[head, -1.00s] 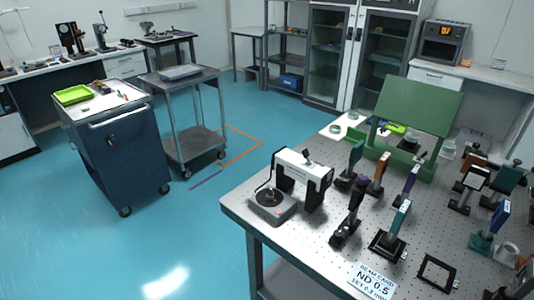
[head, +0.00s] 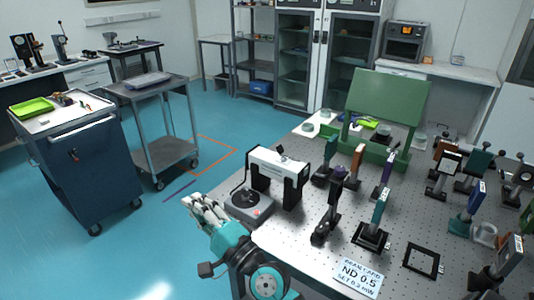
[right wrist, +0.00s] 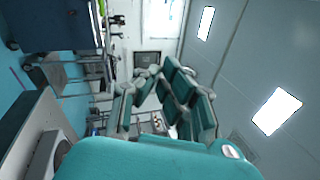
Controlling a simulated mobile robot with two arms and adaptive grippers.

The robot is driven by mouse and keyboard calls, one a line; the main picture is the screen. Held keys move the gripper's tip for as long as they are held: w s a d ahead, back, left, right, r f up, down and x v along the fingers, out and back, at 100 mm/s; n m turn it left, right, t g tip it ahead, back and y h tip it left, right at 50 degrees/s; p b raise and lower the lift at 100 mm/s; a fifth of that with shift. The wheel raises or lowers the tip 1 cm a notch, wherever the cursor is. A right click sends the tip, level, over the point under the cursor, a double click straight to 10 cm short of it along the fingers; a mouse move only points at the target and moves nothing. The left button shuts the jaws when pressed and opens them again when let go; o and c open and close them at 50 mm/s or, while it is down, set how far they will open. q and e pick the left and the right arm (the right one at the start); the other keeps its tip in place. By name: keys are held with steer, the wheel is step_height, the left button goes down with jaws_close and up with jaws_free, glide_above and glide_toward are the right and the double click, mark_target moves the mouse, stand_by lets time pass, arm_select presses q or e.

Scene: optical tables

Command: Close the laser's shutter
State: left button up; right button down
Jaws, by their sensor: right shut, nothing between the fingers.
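The laser (head: 278,174) is a white housing on black end supports near the optical table's left corner. A grey control box (head: 249,203) with a dark round top and a cable stands in front of it. I cannot make out the shutter or its state. My right gripper (head: 200,207) is just off the table's left corner, left of the control box, apart from it, shut and empty. The gripper's fingers also show in the right wrist view (right wrist: 165,95), where part of a grey box (right wrist: 45,155) shows at lower left. My left gripper is not in view.
The optical table (head: 310,235) holds several posts with optics, an empty black frame (head: 422,261), a beam card (head: 358,279) and a green screen (head: 388,100). A blue tool cart (head: 85,165) and a grey trolley (head: 160,120) stand at left. Floor between them and the table is clear.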

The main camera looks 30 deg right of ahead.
steer(key=w+d+r+m+t+h, duration=0.15)
steer(key=d+r+m+h, duration=0.25)
steer(key=d+m+h, duration=0.55)
steer(key=w+d+r+m+h, duration=0.3)
steer(key=m+h, duration=0.3)
steer(key=m, duration=0.8)
steer(key=w+d+f+m+g+h, duration=0.1)
steer(key=d+f+m+g, duration=0.2)
steer(key=m+g, duration=0.3)
steer(key=w+d+f+m+g+h, duration=0.2)
steer(key=f+m+g, duration=0.3)
steer(key=m, duration=0.6)
steer(key=shift+w+d+f+m+g, duration=0.35)
steer(key=shift+d+g, duration=0.1)
steer(key=shift+d, duration=0.45)
steer(key=shift+d+r, duration=0.1)
